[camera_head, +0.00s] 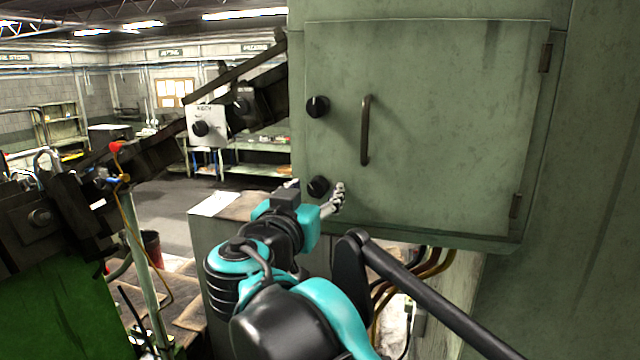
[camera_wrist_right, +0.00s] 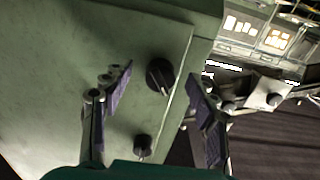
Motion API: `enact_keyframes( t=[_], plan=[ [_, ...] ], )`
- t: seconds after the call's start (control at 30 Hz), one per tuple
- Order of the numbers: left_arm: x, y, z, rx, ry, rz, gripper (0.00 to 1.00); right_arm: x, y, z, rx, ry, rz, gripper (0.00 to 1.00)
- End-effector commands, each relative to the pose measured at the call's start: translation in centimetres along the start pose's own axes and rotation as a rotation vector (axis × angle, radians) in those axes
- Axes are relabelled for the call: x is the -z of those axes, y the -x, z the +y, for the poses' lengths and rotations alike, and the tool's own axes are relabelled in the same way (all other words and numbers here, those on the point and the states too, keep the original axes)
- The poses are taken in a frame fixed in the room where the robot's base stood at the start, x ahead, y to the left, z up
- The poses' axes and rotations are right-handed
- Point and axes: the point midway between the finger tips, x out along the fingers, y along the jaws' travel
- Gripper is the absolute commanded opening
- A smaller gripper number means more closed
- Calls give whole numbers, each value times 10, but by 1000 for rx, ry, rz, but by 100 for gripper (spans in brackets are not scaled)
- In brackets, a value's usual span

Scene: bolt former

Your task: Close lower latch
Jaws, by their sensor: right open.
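The lower latch (camera_head: 318,186) is a round black knob at the lower left edge of the green cabinet door (camera_head: 430,130). My right gripper (camera_head: 337,198) is open beside it in the head view, just to its right and slightly below. In the right wrist view, which looks upside down, the lower latch (camera_wrist_right: 160,75) lies between the open fingers of my right gripper (camera_wrist_right: 160,98). I cannot tell whether the fingers touch it. Its bar looks tilted there. My left gripper is not in view.
The upper latch (camera_head: 317,106) is above, with its pale mark about upright; it also shows in the wrist view (camera_wrist_right: 143,145). A dark door handle (camera_head: 365,130) stands out to the right. A white panel with a knob (camera_head: 205,127) is left of the cabinet. The door looks shut.

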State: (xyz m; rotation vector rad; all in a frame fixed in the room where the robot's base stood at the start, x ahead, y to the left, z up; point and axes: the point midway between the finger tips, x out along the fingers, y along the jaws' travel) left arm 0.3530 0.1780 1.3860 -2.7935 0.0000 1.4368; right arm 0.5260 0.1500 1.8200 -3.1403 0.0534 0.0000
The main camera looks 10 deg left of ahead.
Motion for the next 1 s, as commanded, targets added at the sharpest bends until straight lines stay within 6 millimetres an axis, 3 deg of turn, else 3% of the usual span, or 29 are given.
enact_keyframes(
  t=[0.2,0.4,0.43,0.6,0.83,1.0],
  plan=[
    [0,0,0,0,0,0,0,0,0,0,0,-1,0,56],
    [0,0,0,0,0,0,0,0,0,0,0,0,0,3],
    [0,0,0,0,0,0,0,0,0,0,0,0,0,0],
    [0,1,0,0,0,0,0,0,0,0,0,33,0,0],
    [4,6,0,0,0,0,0,1,0,0,0,357,0,0],
    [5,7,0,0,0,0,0,1,0,0,0,487,0,0]
  ],
)
